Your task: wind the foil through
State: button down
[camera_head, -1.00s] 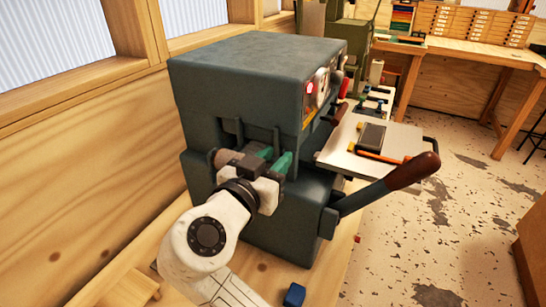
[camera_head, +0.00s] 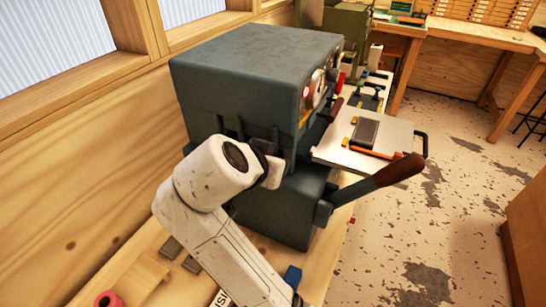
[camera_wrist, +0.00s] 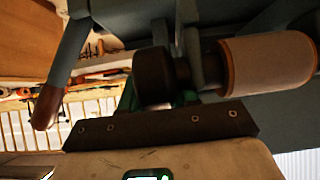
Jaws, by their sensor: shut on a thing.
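The blue-grey foil machine (camera_head: 255,75) stands on the wooden bench in the head view. My gripper (camera_head: 266,166) is at its near side, with the fingers hidden behind my wrist. In the wrist view, my gripper (camera_wrist: 160,98) shows green fingers shut on a dark round knob (camera_wrist: 154,74). The knob is at the end of a shaft that carries a cream roll (camera_wrist: 266,63) with an orange-brown edge. The roll is hidden by my arm in the head view. The foil's path through the machine cannot be seen.
A lever with a brown handle (camera_head: 400,169) sticks out right of the machine. A pale tray (camera_head: 366,143) juts out behind it. A blue block (camera_head: 292,275) and a reddish roll (camera_head: 107,299) lie on the bench. The floor at right is open.

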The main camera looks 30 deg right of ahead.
dwell(0.4)
jog(key=c, duration=0.9)
grip_release()
jog(key=shift+p+v, duration=0.6)
jog(key=shift+v, duration=4.8)
jog(key=shift+w, duration=0.1)
